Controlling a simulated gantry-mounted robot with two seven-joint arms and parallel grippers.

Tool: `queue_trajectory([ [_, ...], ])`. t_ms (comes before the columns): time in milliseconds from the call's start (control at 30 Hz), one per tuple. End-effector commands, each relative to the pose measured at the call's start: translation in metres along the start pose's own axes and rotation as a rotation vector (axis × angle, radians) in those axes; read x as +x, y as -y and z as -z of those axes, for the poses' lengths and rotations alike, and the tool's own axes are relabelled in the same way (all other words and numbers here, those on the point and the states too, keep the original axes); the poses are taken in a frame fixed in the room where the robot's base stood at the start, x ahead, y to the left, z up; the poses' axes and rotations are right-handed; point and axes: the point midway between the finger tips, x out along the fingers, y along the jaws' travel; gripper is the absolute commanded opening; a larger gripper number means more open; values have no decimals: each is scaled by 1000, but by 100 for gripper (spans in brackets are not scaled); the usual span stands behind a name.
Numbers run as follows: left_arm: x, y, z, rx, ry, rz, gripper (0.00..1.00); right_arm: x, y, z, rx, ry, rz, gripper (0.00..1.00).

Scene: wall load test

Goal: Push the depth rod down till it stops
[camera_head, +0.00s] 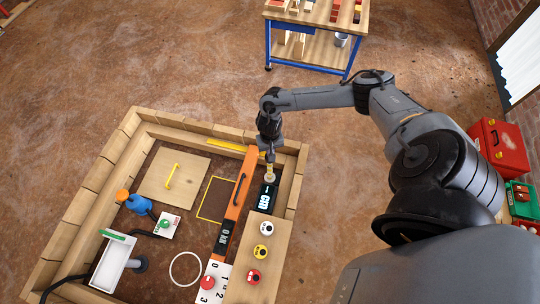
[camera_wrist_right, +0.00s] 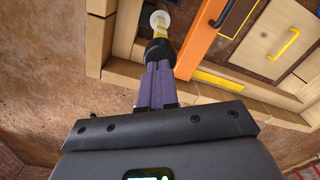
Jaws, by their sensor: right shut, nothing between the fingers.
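The depth rod (camera_head: 268,163) stands upright beside the small black "cm" display, near the right wall of the wooden frame. In the right wrist view the rod (camera_wrist_right: 160,33) shows a yellow shaft, a black knob at its near end and a white round base at its far end. My right gripper (camera_wrist_right: 156,68) is shut and empty, its fingertips against or just over the knob. In the head view my right gripper (camera_head: 269,142) points down above the rod, and its tips hide the knob. My left gripper is not in view.
The black "cm" display (camera_head: 268,196) sits just below the rod. An orange beam (camera_head: 237,190) runs close on the left. A wooden board (camera_head: 256,247) carries white, yellow and red knobs. A wooden lid (camera_head: 175,178) with a yellow handle lies further left. The timber frame (camera_head: 92,190) surrounds everything.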

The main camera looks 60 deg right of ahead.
Motion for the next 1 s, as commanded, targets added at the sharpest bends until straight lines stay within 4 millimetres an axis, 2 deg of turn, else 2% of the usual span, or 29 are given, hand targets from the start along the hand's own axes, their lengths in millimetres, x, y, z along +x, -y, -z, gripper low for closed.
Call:
queue_trajectory([
  [433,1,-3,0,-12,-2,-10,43,3,0,0,0,0,0,0],
  [1000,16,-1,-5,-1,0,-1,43,36,0,0,0,0,0,0],
])
